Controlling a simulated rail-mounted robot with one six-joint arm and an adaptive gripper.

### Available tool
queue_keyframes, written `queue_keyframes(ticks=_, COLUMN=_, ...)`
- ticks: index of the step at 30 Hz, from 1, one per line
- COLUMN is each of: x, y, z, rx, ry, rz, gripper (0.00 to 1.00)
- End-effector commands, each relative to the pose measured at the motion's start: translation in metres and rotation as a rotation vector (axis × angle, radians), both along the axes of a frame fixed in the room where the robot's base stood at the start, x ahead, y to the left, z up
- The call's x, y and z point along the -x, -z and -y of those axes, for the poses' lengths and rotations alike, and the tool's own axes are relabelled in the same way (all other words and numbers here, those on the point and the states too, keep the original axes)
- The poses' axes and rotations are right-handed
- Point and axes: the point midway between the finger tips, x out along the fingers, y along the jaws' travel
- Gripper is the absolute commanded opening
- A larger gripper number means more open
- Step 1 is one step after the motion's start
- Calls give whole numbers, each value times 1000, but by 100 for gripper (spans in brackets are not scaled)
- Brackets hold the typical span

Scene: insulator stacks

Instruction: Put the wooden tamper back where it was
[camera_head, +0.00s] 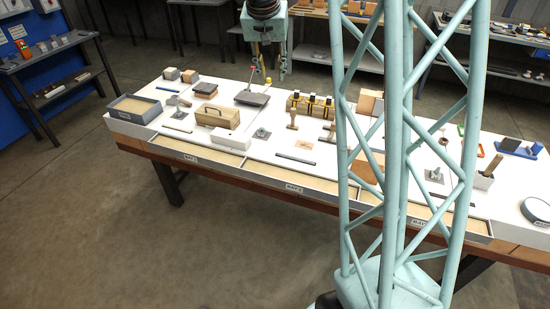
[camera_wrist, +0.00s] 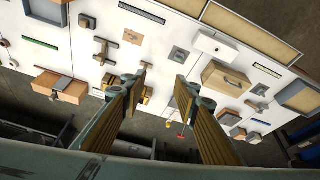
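A small upright wooden piece with a wide top and narrow stem, which looks like the wooden tamper (camera_head: 292,121), stands on the white tabletop in the head view, in front of a row of yellow-and-black items. A second T-shaped wooden piece (camera_head: 329,134) is to its right, so I cannot be sure which is the tamper. A T-shaped wooden piece (camera_wrist: 101,50) also shows in the wrist view, left of my gripper. My gripper (camera_wrist: 158,84) is open and empty, its two fingers wide apart above the table.
A wooden box with a handle (camera_head: 216,115) and a white box (camera_head: 228,141) stand left of the middle. Yellow-and-black items (camera_head: 311,106) stand at the back. Shallow bins (camera_head: 215,163) line the front edge. My teal lattice column hides part of the right side.

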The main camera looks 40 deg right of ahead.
Motion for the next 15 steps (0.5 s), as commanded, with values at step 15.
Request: queue_keyframes(ticks=15, x=74, y=-67, z=-83, rx=-2, ry=-135, rz=-11, gripper=28)
